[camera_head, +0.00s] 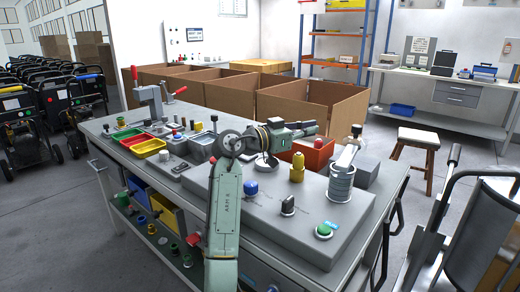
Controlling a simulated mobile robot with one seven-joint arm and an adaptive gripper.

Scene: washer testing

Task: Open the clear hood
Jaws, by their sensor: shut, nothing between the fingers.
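I cannot pick out a clear hood for certain in the head view. My arm rises from the bottom of the view and bends over the workbench (380,212). My gripper (314,128) is at its far end, pointing right above the back of the bench, over the red bin (314,153). It looks shut, with nothing seen in it, but its fingers are small here. A grey control panel (270,218) on the bench carries a blue button (250,188), a yellow knob (297,169), a black switch (287,205) and a green button (323,231). My arm hides part of the panel.
A ribbed metal cylinder (341,186) with a lever stands at the panel's right. A toggle clamp (152,102) and small coloured trays (149,147) are at the left. Open cardboard boxes (337,103) stand behind the bench. A stool (415,150) is at the right.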

